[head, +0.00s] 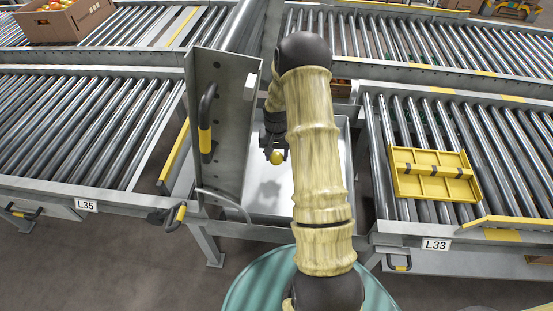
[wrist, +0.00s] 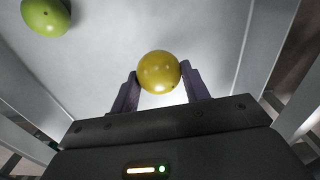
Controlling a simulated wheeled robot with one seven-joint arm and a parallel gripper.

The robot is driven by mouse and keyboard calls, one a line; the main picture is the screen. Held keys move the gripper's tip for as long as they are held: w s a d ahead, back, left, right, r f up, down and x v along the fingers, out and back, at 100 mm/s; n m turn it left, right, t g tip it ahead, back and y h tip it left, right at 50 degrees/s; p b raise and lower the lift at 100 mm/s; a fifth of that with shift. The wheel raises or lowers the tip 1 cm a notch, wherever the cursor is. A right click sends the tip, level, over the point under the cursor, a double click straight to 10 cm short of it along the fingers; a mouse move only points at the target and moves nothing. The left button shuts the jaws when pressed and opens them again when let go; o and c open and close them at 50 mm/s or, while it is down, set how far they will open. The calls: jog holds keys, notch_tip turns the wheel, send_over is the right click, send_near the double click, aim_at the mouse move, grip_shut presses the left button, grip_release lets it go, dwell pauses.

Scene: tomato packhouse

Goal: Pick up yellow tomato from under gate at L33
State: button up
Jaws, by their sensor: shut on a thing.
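The yellow tomato (head: 277,157) is held between the fingers of my gripper (head: 273,150), above a pale metal tray (head: 270,205) in the gap between the conveyors. In the wrist view the yellow tomato (wrist: 159,72) sits at the tips of both fingers of my gripper (wrist: 160,84). A raised grey gate (head: 230,120) with a black and yellow handle stands left of my arm. The L33 label (head: 436,244) is on the conveyor frame at the right. My arm hides part of the tray.
A green tomato (wrist: 46,15) lies on the tray surface in the wrist view. A yellow divided frame (head: 432,174) lies on the L33 rollers. The L35 conveyor (head: 85,125) is at left. A box of tomatoes (head: 62,22) stands at the back left.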

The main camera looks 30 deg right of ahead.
aim_at(277, 153)
notch_tip(277, 153, up, 5)
jog(key=shift+r+p, duration=0.2)
jog(key=shift+p, duration=0.5)
